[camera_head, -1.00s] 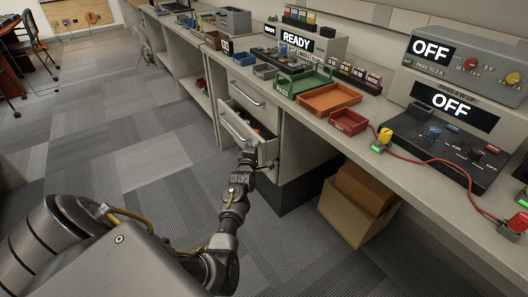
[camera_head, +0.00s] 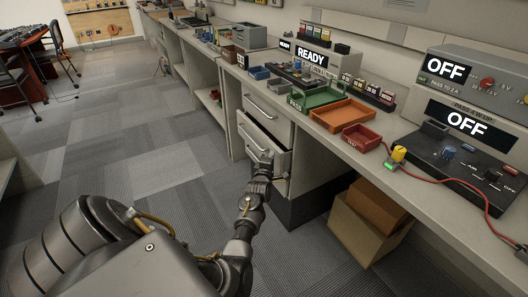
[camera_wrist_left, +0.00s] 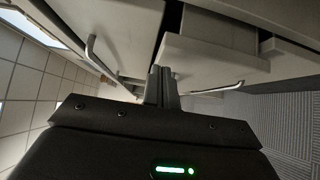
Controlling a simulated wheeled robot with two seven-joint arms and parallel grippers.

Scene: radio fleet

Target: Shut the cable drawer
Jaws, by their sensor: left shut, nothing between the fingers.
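My left gripper (camera_head: 264,158) is at the right part of the drawer front. Its fingers (camera_wrist_left: 162,85) are shut and empty, beside the handle; whether they touch the front I cannot tell. My right gripper is out of view.
A closed upper drawer (camera_head: 268,115) is above. The bench top (camera_head: 345,152) holds a green tray (camera_head: 310,99), an orange tray (camera_head: 342,113) and a red bin (camera_head: 361,138). Cardboard boxes (camera_head: 362,228) stand under the bench at right. The carpet (camera_head: 130,140) at left is open.

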